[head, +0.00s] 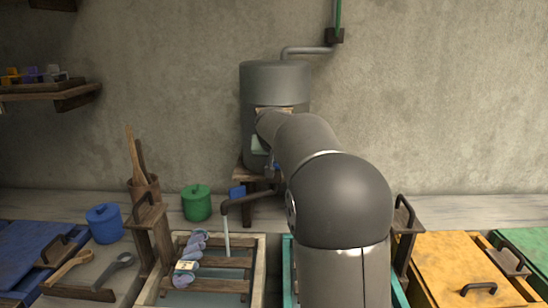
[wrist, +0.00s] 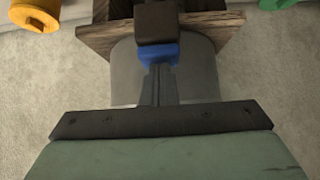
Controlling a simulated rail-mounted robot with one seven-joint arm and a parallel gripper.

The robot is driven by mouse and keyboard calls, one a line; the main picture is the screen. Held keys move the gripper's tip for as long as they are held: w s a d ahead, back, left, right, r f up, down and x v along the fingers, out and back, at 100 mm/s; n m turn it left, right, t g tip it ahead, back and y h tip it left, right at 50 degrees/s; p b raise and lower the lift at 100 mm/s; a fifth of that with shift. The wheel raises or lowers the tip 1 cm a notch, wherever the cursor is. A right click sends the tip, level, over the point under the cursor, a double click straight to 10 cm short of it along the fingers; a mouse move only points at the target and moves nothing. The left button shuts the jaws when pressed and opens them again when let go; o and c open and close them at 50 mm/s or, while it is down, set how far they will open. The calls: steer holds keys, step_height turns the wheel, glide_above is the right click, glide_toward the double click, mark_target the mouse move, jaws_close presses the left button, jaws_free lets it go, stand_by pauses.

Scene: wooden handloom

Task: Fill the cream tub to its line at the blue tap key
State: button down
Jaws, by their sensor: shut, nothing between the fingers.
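The cream tub (head: 262,262) stands at the front centre. Its pale rim surrounds a wooden rack, with grey-blue water below; I cannot make out its line. A thin stream falls into it from the dark spout (head: 240,202). The blue tap key (wrist: 158,54) is at the top centre of the wrist view, with a dark block against it; only a small blue bit (head: 277,166) shows by my gripper in the head view. My gripper (wrist: 160,72) is shut and empty, its fingertips at the key; I cannot tell whether they touch. My arm hides part of the tank area.
The grey tank (head: 268,82) stands on a wooden stand (head: 247,172) against the wall. A lilac skein (head: 190,258) lies on the rack. A teal tub (head: 288,270) is mostly behind my arm. Green (head: 196,202) and blue (head: 104,223) lidded pots stand left.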

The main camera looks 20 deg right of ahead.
steer(key=shift+s+f, duration=0.1)
steer(key=shift+f, duration=0.7)
step_height(320, 180, up, 6)
steer(key=p, duration=0.3)
steer(key=shift+f+p, duration=0.25)
steer(key=shift+p, duration=0.05)
steer(key=v, duration=1)
steer(key=shift+b, duration=0.45)
steer(key=shift+r, duration=0.1)
steer(key=s+a+f+n+g+y+p, duration=0.1)
steer(key=s+a+f, duration=0.4)
steer(key=s, duration=0.6)
steer(key=s+a+f+n+g+y+p, duration=0.1)
steer(key=s+a+f+g+p, duration=0.3)
steer(key=s, duration=0.7)
steer(key=s+a+f+n+g+y+p, duration=0.2)
steer(key=s+a+f+n, duration=0.1)
steer(key=s+a+f, duration=0.5)
steer(key=s+f, duration=0.3)
steer(key=s, duration=0.1)
steer(key=shift+f+n+g, duration=0.3)
steer(key=shift+f+g, duration=0.05)
steer(key=shift+g, duration=0.05)
